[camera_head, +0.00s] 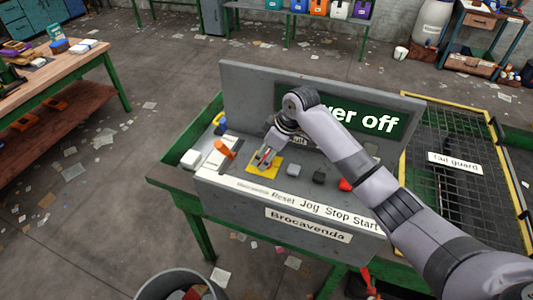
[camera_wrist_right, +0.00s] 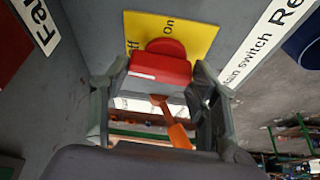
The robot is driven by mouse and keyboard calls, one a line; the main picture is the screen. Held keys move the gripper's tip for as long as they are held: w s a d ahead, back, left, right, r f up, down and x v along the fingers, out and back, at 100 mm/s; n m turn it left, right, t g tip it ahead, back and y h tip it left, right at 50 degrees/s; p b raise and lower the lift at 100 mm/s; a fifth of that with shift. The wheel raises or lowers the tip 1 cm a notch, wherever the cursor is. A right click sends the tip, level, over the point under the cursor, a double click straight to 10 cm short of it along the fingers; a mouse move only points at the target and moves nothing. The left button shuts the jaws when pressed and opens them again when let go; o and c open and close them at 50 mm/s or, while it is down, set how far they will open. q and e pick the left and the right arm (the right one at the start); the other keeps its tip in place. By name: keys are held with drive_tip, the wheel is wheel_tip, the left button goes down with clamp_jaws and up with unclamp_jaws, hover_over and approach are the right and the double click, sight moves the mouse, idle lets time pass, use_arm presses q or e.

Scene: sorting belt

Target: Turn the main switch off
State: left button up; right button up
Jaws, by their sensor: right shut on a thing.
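The main switch is a red knob (camera_wrist_right: 160,68) on a yellow plate (camera_wrist_right: 200,32) in the right wrist view. The plate carries an "On" mark and a partly hidden "Off" mark. My right gripper (camera_wrist_right: 161,80) has a finger on each side of the knob and is shut on it. In the head view the right gripper (camera_head: 265,158) reaches down over the yellow plate (camera_head: 283,163) on the grey console (camera_head: 250,100) and hides the knob. I cannot tell which mark the knob points to. My left gripper is out of view.
A mesh tail guard (camera_head: 470,130) is at the right, a wooden bench (camera_head: 50,75) at the left. A bin (camera_head: 180,280) stands in front.

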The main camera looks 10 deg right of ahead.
drive_tip(key=shift+n, duration=0.6)
drive_tip(key=o, duration=1.2)
drive_tip(key=shift+c, duration=0.2)
drive_tip(key=shift+r, duration=0.1)
drive_tip(key=v, duration=1.1)
drive_tip(key=shift+d+r, duration=0.25)
drive_tip(key=shift+r, duration=0.15)
